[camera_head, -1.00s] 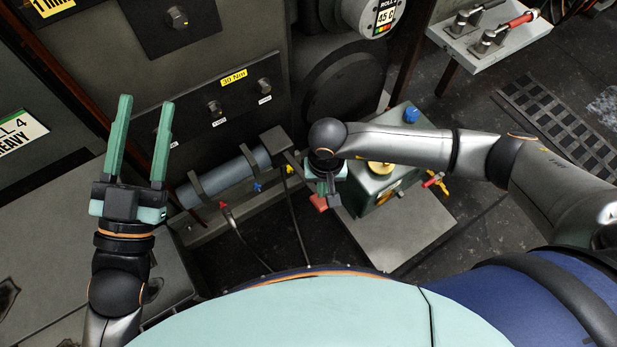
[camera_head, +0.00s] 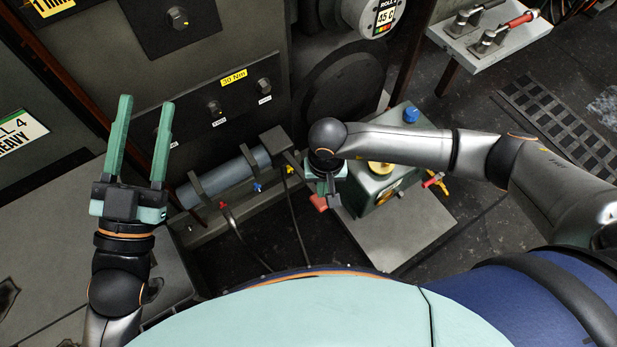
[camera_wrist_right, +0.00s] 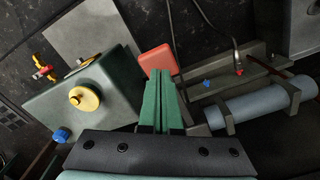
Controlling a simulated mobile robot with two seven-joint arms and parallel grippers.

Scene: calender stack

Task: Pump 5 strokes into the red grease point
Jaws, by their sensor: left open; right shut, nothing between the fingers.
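The red grease point (camera_head: 222,205) is a small red fitting on the rail below the grey-blue cylinder (camera_head: 232,174). The dark green pump box (camera_head: 380,192) has a yellow cap and a blue knob. A red paddle (camera_head: 319,203) shows at the box's left side. My right gripper (camera_wrist_right: 160,78) is shut and empty, its fingertips close to the paddle (camera_wrist_right: 156,60); I cannot tell whether they touch. My left gripper (camera_head: 142,100) is open and empty, far from the pump.
Blue (camera_head: 258,187) and yellow (camera_head: 289,170) fittings share the rail with the red one. Small red and yellow handles (camera_head: 434,181) stick out on the box's right. A pale plate (camera_head: 400,240) lies before the box. A shelf with levers (camera_head: 490,35) stands upper right.

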